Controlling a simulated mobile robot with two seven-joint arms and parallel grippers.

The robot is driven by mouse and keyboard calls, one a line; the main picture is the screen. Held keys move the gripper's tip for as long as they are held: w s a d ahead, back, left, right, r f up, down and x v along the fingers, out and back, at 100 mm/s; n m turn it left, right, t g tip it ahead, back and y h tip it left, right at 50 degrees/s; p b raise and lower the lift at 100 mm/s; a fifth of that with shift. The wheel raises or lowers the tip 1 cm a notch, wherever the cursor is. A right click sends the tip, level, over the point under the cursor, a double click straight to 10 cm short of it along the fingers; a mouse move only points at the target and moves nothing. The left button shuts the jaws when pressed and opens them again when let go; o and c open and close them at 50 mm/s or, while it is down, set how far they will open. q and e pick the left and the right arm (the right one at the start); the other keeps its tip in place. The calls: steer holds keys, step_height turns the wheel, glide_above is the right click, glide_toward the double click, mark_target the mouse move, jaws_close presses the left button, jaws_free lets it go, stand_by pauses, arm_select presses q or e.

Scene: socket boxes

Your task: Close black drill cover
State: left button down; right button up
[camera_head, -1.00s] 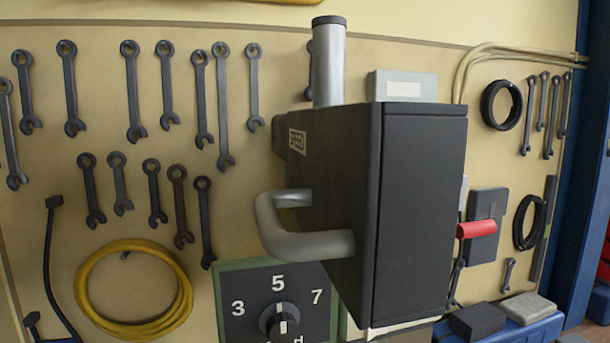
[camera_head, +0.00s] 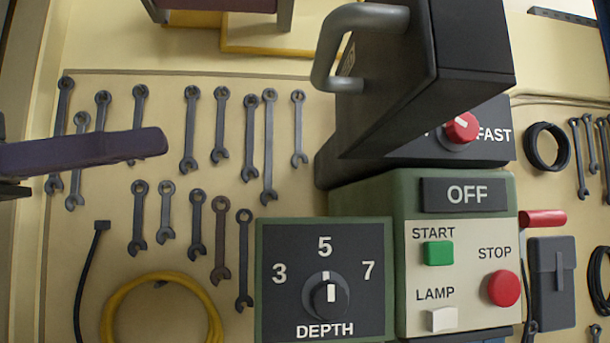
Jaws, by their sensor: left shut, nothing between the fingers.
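The black drill cover (camera_head: 425,85) is a thick black box with a grey bar handle (camera_head: 335,50) on its left side. It juts out toward me at the top, tilted, and its upper part is cut off by the picture edge. Below it the green control housing (camera_head: 375,205) shows uncovered, with an OFF display and START, STOP and LAMP buttons. My left gripper (camera_head: 155,142) comes in from the left edge, dark purple, shut and empty. It is well left of the handle and apart from it. My right gripper is out of view.
A DEPTH dial panel (camera_head: 325,275) sits left of the housing. A red knob marked FAST (camera_head: 461,128) is just under the cover. Wrenches (camera_head: 190,130) and a yellow hose coil (camera_head: 160,305) hang on the back board. The space between my gripper and the handle looks clear.

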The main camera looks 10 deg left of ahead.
arm_select(q)
steer(key=s+a+r+m+g+h+b, duration=0.1)
steer(key=s+a+r+m+g, duration=0.15)
steer(key=s+g, duration=0.2)
steer(key=p+x, duration=1)
steer(key=x, duration=0.3)
steer(key=shift+d+t+p, duration=0.25)
steer(key=shift+t+p, duration=0.1)
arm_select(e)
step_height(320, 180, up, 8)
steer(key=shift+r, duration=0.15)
arm_select(q)
steer(key=shift+f, duration=0.1)
